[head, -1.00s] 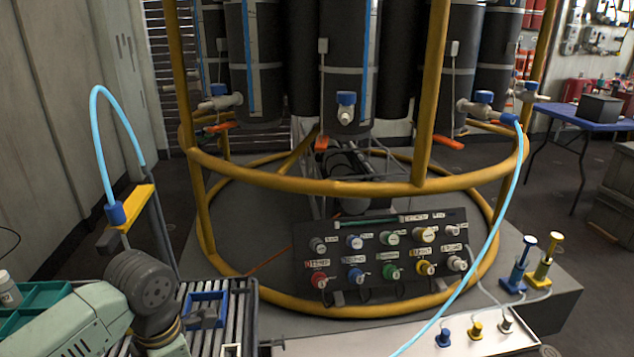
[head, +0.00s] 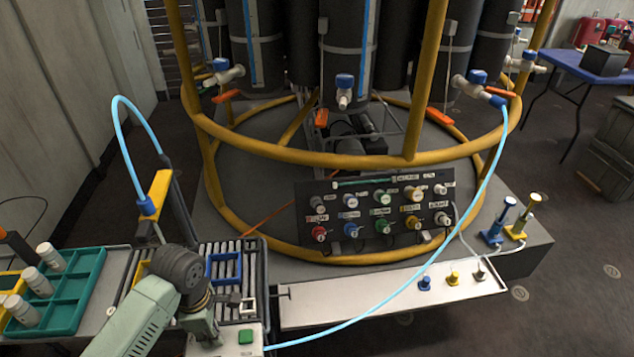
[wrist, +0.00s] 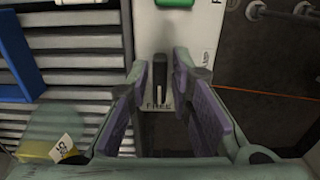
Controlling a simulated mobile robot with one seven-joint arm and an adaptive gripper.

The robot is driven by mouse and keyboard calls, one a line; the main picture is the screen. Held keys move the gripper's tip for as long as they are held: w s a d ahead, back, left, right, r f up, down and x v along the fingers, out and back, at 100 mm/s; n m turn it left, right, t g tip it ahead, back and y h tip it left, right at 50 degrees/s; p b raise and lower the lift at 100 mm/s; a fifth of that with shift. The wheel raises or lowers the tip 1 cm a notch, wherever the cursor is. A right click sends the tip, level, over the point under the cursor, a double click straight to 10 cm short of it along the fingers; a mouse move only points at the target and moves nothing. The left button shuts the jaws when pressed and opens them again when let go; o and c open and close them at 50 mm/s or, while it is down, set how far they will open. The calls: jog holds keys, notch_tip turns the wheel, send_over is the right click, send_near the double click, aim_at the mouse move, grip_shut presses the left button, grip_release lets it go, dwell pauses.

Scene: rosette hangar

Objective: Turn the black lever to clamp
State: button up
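The black lever (wrist: 161,72) shows in the wrist view as a small upright dark bar with a pale stripe, on a white panel (wrist: 190,30). Its pale stripe ends just above the printed word FREE. My gripper (wrist: 162,78) is open, with its purple-padded fingers on either side of the lever in the picture. I cannot tell whether either finger touches it. In the head view my arm reaches down beside the white box with a green button (head: 246,337). I cannot make out the lever or my fingertips there.
A slatted rack with a blue frame (head: 224,268) adjoins the box. A green tray (head: 75,305) with white bottles stands at left. A light-blue hose (head: 345,322) crosses the front. The yellow ring frame (head: 300,152) and knob panel (head: 318,193) stand beyond.

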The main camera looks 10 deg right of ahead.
jog(key=shift+r, duration=0.25)
notch_tip(320, 180, up, 10)
jog(key=r+b, duration=0.1)
jog(key=b, duration=0.2)
jog(key=w+d+r+t+h+b, duration=0.1)
jog(key=w+d+r+t+h, duration=0.2)
jog(key=d, duration=0.4)
jog(key=w+d+r+h+b, duration=0.1)
jog(key=w+d+r+h, duration=0.2)
jog(key=d, duration=0.5)
jog(key=s+d+r+t+h+b, duration=0.1)
jog(key=d+r+h, duration=0.4)
jog(key=d+r, duration=0.4)
notch_tip(320, 180, up, 4)
jog(key=shift+s+f+m+t+b, duration=0.2)
jog(key=shift+s+m+t+b, duration=0.1)
jog(key=shift+s+m, duration=0.1)
jog(key=shift+d+f, duration=0.1)
jog(key=shift+f, duration=0.05)
